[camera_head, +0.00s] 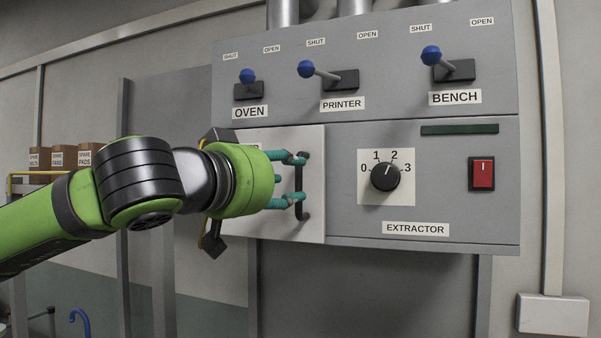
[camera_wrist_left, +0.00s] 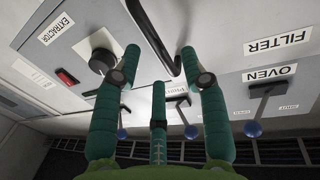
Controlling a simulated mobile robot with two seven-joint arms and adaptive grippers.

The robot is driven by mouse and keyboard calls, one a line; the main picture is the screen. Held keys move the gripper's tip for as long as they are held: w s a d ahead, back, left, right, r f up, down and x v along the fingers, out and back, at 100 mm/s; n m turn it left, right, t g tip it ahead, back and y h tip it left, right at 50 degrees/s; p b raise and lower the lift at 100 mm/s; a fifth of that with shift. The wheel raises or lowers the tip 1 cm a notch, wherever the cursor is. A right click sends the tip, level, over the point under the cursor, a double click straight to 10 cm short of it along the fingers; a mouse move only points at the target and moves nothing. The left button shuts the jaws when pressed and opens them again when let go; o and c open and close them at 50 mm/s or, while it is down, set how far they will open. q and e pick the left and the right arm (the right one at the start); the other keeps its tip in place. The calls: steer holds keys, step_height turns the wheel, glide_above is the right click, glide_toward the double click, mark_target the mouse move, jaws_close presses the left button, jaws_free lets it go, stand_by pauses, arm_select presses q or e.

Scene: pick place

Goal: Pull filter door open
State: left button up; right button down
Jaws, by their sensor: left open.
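The filter door (camera_head: 315,225) is a pale panel at the lower left of the grey control box and looks closed. Its black upright bar handle (camera_head: 303,178) is near the door's right edge. My left gripper (camera_head: 296,180), green with teal fingers, is at the handle, one finger above the other. In the left wrist view the handle (camera_wrist_left: 160,42) runs between the spread fingertips of the gripper (camera_wrist_left: 162,62). The fingers are open, and I cannot tell whether they touch the bar. The FILTER label (camera_wrist_left: 277,43) shows there but is mostly hidden in the head view. My right gripper is out of view.
Blue-knobbed oven (camera_head: 247,77), printer (camera_head: 307,69) and bench (camera_head: 431,54) levers stand out above the door. The extractor dial (camera_head: 385,175) and red switch (camera_head: 482,174) are to its right. Cardboard boxes (camera_head: 63,157) sit on a shelf at the far left.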

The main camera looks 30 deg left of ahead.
mark_target(300, 179)
arm_select(q)
steer(key=shift+w+p, duration=0.8)
steer(key=shift+w, duration=1.4)
jaws_close()
